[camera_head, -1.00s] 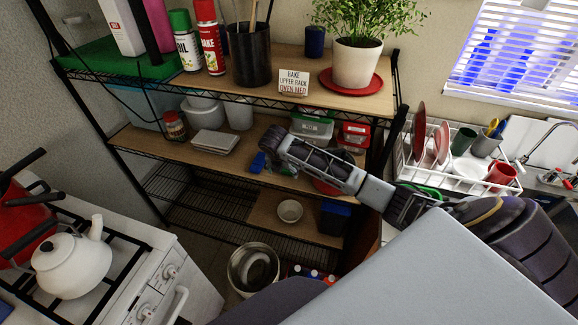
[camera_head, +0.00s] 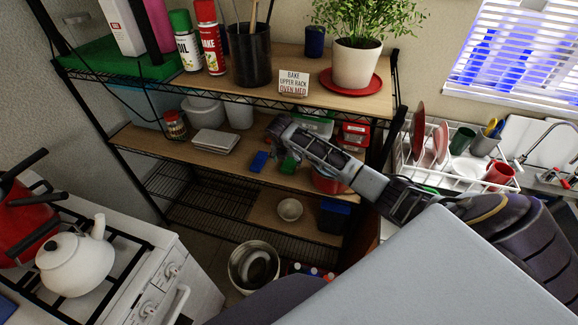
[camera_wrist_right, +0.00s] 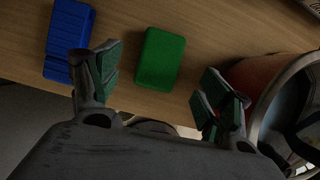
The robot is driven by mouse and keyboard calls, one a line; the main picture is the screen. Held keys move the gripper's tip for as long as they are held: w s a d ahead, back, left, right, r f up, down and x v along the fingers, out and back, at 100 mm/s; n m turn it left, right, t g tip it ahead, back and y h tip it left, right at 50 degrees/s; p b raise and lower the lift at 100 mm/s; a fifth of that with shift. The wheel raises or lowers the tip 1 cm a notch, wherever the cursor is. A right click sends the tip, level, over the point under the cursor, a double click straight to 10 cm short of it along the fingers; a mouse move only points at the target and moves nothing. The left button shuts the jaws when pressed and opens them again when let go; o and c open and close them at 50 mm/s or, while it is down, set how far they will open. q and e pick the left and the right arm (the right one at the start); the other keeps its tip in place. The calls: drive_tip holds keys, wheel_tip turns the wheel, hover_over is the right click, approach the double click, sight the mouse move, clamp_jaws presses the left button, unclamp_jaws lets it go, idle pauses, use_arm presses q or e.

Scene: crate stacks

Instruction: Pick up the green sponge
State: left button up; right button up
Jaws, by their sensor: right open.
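The green sponge (camera_wrist_right: 160,58) lies flat on the wooden shelf in the right wrist view. In the head view it shows as a small green patch (camera_head: 290,165) on the middle shelf, partly covered by my right arm. My right gripper (camera_wrist_right: 158,86) is open and empty, its two fingers spread wide. The sponge lies just beyond the fingertips, between their lines and closer to the left finger. A blue sponge-like block (camera_wrist_right: 70,40) lies left of it, beside the left finger. My left gripper is not in view.
A red pot with a metal rim (camera_wrist_right: 254,78) stands close beside the right finger. The upper shelf (camera_head: 330,94) is overhead, with a potted plant (camera_head: 357,62).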

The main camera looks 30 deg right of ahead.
sight(289, 163)
drive_tip(key=shift+f, duration=0.15)
drive_tip(key=shift+p+x, duration=0.35)
drive_tip(key=shift+x, duration=2)
drive_tip(key=shift+c, duration=0.3)
drive_tip(key=c, duration=0.9)
